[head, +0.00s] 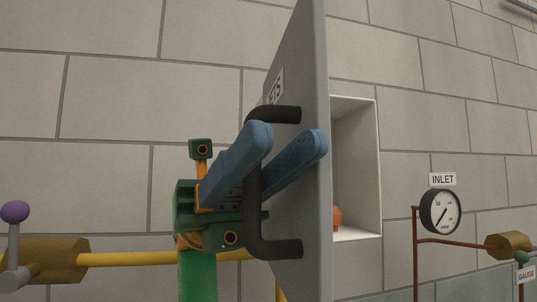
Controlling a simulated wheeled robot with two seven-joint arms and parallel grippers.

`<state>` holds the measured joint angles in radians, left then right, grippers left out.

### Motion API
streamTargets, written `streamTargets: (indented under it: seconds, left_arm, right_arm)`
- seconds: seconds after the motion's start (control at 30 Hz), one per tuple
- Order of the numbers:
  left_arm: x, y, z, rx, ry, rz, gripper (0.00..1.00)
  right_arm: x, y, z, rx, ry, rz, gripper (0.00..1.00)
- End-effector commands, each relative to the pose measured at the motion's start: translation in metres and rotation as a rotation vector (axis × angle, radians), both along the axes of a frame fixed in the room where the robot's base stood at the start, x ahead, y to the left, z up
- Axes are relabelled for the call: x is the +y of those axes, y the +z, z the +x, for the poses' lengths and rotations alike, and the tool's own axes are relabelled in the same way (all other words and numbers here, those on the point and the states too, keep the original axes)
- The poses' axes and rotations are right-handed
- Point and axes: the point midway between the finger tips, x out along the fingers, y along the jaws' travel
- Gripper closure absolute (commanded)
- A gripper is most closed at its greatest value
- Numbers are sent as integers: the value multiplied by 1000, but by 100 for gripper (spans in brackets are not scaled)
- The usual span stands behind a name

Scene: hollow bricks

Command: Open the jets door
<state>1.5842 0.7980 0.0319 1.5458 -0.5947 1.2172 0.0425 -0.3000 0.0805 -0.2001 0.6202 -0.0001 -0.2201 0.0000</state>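The jets door (312,190) is a grey panel seen nearly edge-on, swung out from the wall. A label (275,88) on its left face is partly readable, ending in "TS". A dark bar handle (275,248) stands out from that face. My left gripper (289,138) has blue fingers spread apart, with the handle's upright bar between them. One finger crosses in front of the bar and the other passes behind it. The fingers look apart, not clamped; contact with the bar cannot be told. My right gripper is not in view.
Right of the door is an open white wall box (358,170) with an orange thing (337,217) partly hidden inside. An inlet gauge (440,211) on brown pipe stands further right. A yellow pipe (125,259) and a purple-knobbed lever (15,212) are lower left.

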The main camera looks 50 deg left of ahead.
Motion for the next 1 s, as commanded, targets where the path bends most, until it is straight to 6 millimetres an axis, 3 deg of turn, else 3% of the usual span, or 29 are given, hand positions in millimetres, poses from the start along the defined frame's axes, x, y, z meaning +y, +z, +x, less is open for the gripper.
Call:
streamTargets:
  seconds: [0.2, 0.4, 0.57, 1.0]
  left_arm:
    - [4, -2, 1, 2, 1, -3, 70]
    - [42, -18, 8, 3, 2, -4, 70]
    - [62, -26, 12, 1, 2, -2, 70]
    - [64, -27, 12, 0, -1, -1, 70]
  right_arm:
    - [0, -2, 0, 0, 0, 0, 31]
    - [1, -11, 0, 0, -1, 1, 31]
    - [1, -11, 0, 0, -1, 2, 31]
    - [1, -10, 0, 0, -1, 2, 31]
